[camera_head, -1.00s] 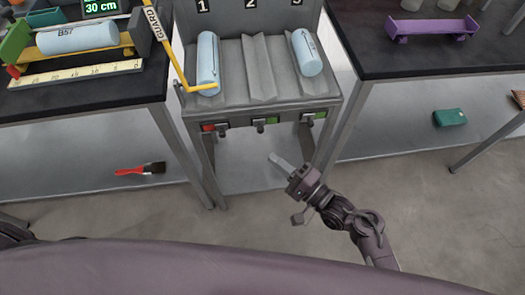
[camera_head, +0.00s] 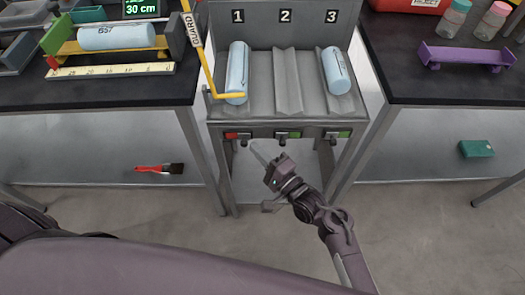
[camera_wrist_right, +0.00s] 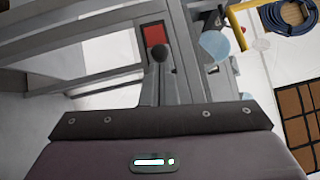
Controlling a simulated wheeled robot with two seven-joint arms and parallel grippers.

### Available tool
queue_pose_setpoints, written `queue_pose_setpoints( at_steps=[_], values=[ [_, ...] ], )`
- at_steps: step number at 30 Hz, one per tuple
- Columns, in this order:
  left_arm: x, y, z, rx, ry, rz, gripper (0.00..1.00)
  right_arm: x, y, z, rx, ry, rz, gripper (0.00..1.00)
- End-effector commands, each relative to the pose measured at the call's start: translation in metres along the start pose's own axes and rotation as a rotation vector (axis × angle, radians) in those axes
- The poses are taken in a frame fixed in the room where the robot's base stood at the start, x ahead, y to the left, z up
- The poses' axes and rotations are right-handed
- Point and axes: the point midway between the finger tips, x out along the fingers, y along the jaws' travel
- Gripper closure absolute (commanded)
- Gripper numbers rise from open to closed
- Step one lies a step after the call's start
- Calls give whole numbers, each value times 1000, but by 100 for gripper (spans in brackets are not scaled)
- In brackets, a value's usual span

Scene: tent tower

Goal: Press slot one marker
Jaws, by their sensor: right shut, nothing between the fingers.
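The three-slot grey stand (camera_head: 286,112) has slots numbered 1, 2 and 3. The slot one marker is a red patch (camera_head: 232,136) with a dark lever (camera_head: 246,139) on the stand's front edge, below slot 1. In the right wrist view the red patch (camera_wrist_right: 155,34) shows just beyond a dark round knob (camera_wrist_right: 160,52). Slots 2 and 3 have green patches. My right gripper (camera_head: 257,150) is shut and empty, just below and in front of the slot one lever. I cannot tell whether it touches. My left gripper is out of view.
Pale blue cylinders lie in slot 1 (camera_head: 237,75) and slot 3 (camera_head: 336,70); slot 2 is empty. A yellow guard bar (camera_head: 209,80) crosses slot 1's front. Black-topped tables flank the stand. The left table holds another blue cylinder (camera_head: 115,37) above a ruler (camera_head: 110,70).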

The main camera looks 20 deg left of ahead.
Motion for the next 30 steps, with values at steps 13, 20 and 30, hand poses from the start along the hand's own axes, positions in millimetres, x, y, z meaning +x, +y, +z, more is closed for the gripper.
queue_pose_setpoints(
  at_steps=[13, 20, 30],
  values=[
    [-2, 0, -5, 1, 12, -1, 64, 24, 5, 28, 3, 0, -2, 100],
    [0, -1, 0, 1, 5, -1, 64, 26, 6, 31, 1, -2, -1, 100],
    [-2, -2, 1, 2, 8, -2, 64, 23, 7, 27, 1, 0, 0, 100]
  ],
)
